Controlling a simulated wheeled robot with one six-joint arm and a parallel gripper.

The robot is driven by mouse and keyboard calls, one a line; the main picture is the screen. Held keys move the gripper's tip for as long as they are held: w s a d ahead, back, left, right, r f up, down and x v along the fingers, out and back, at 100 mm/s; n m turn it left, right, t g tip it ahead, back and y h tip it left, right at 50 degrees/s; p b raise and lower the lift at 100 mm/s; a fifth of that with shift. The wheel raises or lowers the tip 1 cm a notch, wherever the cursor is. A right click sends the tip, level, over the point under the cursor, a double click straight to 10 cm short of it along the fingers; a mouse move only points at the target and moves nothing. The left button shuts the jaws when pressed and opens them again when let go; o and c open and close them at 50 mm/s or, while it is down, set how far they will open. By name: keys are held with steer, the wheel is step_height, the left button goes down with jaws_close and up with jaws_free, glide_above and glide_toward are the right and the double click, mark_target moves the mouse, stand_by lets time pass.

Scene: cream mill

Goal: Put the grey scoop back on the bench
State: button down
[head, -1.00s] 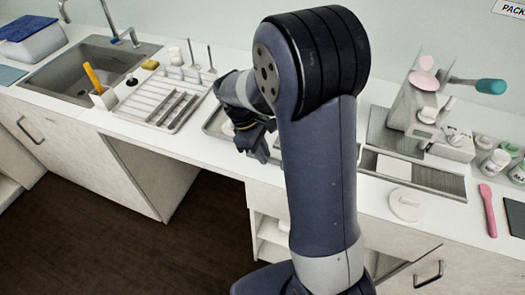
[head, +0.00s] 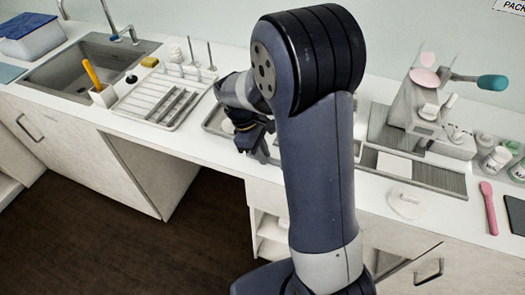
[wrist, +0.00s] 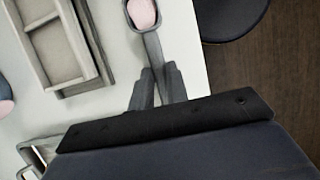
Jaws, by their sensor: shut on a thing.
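In the wrist view my gripper (wrist: 158,85) is shut on the handle of the grey scoop (wrist: 153,48). The scoop's bowl points away from the fingers, toward the top of the picture, and holds something pale pink. The scoop is over the white bench (wrist: 107,90), close to its edge; I cannot tell whether it touches the top. In the head view my gripper (head: 258,145) is low over the front part of the bench (head: 222,150), beside a metal tray. The scoop is not clearly visible there, with my arm covering part of that area.
A grey compartment tray (wrist: 50,93) lies left of the scoop in the wrist view. Dark floor (wrist: 275,70) lies beyond the bench edge. In the head view a draining rack (head: 152,112) and sink (head: 75,68) are left; a machine (head: 418,110) and several jars stand right.

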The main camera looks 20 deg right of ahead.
steer(key=c, duration=1.3)
jaws_free()
